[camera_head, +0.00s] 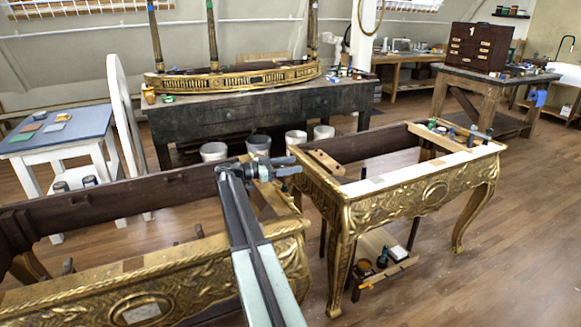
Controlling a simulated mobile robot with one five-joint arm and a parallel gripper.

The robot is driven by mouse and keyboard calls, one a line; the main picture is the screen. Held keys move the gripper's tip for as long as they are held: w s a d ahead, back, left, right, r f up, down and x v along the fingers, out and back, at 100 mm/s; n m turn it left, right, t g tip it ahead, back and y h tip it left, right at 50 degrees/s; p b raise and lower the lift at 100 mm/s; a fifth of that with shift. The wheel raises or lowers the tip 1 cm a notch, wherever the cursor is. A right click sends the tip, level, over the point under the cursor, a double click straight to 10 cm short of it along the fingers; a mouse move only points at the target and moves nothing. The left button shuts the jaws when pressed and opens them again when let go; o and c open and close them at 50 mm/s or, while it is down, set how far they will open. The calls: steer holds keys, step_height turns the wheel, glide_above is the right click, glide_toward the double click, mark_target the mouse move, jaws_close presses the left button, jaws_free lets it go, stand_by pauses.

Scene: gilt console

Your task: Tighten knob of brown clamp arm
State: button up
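My arm reaches up from the bottom centre over the left gilt console (172,270). Its end, my gripper (284,171), is small and dark in the gap between the left console and the right gilt console (395,190). I cannot tell whether its fingers are open or shut, or whether they touch anything. I cannot pick out the brown clamp arm or its knob for certain. Small dark brown upright pieces (198,231) stand at the left console's near rail. Dark clamp-like pieces (480,137) stand at the right console's right end.
A pale wooden block (325,161) lies on the right console's left end. A low wooden shelf (378,250) with jars is under that console. The floor at right front is clear.

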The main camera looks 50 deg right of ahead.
steer(key=shift+s, duration=0.15)
steer(key=v, duration=0.8)
steer(key=shift+d, duration=0.1)
